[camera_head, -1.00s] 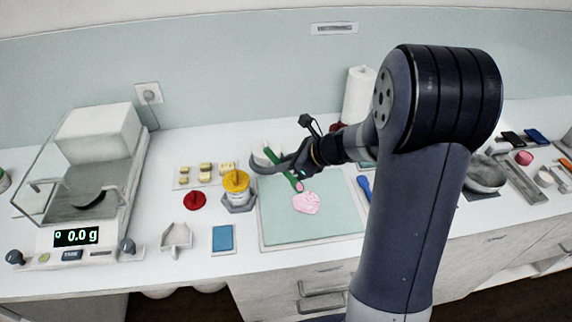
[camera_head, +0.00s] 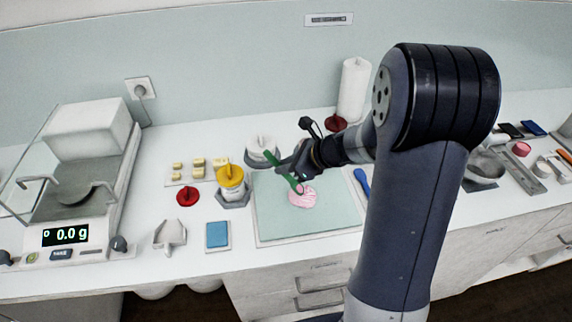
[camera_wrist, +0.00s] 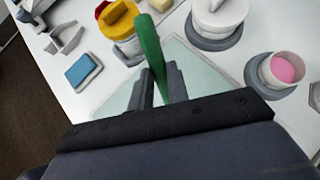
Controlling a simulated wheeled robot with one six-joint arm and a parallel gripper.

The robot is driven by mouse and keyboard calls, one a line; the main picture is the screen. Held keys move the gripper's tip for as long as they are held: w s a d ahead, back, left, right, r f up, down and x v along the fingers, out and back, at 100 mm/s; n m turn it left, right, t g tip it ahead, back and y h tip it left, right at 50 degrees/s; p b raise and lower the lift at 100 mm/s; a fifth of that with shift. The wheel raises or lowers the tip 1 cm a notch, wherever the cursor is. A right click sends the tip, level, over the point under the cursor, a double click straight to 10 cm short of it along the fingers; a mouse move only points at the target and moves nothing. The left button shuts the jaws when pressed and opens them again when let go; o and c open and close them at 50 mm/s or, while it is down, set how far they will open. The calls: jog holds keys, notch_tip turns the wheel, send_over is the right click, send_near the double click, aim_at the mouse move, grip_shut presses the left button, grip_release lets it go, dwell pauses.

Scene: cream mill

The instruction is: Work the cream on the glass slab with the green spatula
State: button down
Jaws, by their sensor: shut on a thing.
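The green spatula (camera_head: 283,173) is held in my gripper (camera_head: 297,170), tilted, with its lower end at the pink cream (camera_head: 303,198). The cream is a streaky pink and white patch on the glass slab (camera_head: 335,220). In the wrist view my gripper (camera_wrist: 160,88) is shut on the green spatula (camera_wrist: 149,45), over the slab (camera_wrist: 205,75). The spatula's tip and the cream patch are hidden in that view. In the head view I cannot tell whether the tip touches the glass.
Left of the slab stand a yellow-lidded jar (camera_head: 231,178), a red knob-like piece (camera_head: 187,197), a blue pad (camera_head: 218,235) and a balance (camera_head: 85,205) reading 0.0 g. A white-lidded jar (camera_head: 262,150) stands behind the slab. A blue-handled tool (camera_head: 361,180) lies right of it.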

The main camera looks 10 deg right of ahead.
jog(key=shift+f+b, duration=0.6)
jog(key=shift+f, duration=0.1)
dwell(0.9)
jog(key=shift+w+d, duration=0.1)
